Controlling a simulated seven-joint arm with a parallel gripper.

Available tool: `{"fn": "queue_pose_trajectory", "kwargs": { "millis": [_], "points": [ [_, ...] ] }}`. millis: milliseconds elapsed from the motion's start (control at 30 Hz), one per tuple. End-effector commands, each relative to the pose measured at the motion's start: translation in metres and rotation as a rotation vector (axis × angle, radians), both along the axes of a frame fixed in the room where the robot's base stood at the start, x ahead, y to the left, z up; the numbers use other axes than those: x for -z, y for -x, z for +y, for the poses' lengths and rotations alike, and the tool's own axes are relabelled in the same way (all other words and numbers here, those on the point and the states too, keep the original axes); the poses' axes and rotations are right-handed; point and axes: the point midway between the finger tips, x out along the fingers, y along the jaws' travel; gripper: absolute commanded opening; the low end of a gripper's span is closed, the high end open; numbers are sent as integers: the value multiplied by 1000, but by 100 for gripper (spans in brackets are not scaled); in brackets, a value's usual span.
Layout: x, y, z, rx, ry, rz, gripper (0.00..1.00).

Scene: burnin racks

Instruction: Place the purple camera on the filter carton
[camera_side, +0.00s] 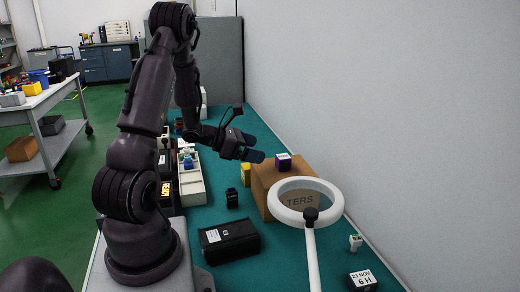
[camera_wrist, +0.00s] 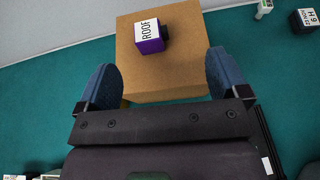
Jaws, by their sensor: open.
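The purple camera (camera_side: 283,161) sits on top of the brown filter carton (camera_side: 260,193) in the side view. In the wrist view the camera (camera_wrist: 151,44), purple with a white label reading "ROOF", rests on the carton's top (camera_wrist: 184,75), with bare cardboard around it. My gripper (camera_side: 255,156) is to the left of the camera in the side view, apart from it. In the wrist view my gripper's two blue fingers (camera_wrist: 162,82) are spread wide with nothing between them, the camera lying beyond their tips.
A ring magnifier lamp (camera_side: 334,207) stands in front of the carton and hides part of it. A yellow item (camera_side: 246,174) stands left of the carton. A black case (camera_side: 229,240) and a small dark block (camera_side: 232,198) lie on the green bench. A dated block (camera_side: 362,280) is front right.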

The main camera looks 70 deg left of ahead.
Motion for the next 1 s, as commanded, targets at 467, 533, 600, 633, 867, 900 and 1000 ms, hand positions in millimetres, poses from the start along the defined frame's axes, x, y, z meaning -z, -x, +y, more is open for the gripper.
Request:
{"fn": "queue_pose_trajectory", "kwargs": {
  "millis": [467,533,600,633,867,900,1000],
  "points": [
    [-117,1,-259,1399,-979,24,93],
    [-125,20,-280,1594,-1205,11,93],
    [-133,38,-293,1760,-1440,-5,93],
    [-136,45,-297,1820,-1540,-11,93],
    [-159,74,-304,2055,-2145,-38,93],
    [-161,75,-304,2066,-2203,-37,93],
    [-165,78,-303,2083,-2285,-33,93]
  ]
}}
